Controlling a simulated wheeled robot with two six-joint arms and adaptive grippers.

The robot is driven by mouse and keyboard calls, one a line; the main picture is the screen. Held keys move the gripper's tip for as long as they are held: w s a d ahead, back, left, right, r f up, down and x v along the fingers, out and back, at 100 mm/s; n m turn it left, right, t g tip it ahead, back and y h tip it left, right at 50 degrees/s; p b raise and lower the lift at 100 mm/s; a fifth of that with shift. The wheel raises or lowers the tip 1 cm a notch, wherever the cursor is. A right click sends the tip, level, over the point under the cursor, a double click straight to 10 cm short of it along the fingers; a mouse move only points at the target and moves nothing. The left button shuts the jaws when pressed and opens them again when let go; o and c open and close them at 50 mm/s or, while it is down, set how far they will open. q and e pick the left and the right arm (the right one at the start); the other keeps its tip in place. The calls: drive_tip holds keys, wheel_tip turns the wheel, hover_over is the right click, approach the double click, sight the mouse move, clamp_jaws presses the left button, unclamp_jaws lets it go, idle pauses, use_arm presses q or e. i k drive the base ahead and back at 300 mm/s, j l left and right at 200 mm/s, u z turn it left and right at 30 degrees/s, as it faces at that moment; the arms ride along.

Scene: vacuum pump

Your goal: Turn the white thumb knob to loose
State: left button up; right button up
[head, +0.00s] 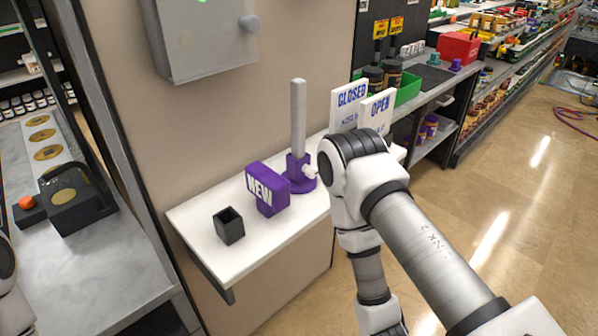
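A small white thumb knob (311,172) sits on the right side of a purple stand base (297,177), which holds an upright grey-white post (298,118). The stand is near the back right of a white wall shelf. My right arm's elbow is just right of the knob, and its forearm hangs down past the shelf's right end, so the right gripper is out of the picture. Only a bit of my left arm shows at the left edge, with no gripper in view. I cannot tell whether the knob is tight or loose.
On the white shelf (200,229) are a purple NEW sign (266,188) and a black open cup (229,225). CLOSED (350,97) and OPEN (378,110) signs stand behind my right elbow. A grey wall box (200,40) hangs above.

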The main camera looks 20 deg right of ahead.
sight(310, 171)
drive_tip(key=l+u, duration=0.15)
drive_tip(key=l, duration=0.65)
drive_tip(key=l+u, duration=0.15)
drive_tip(key=l, duration=0.6)
drive_tip(key=k+l+u, duration=0.15)
drive_tip(key=l, duration=0.65)
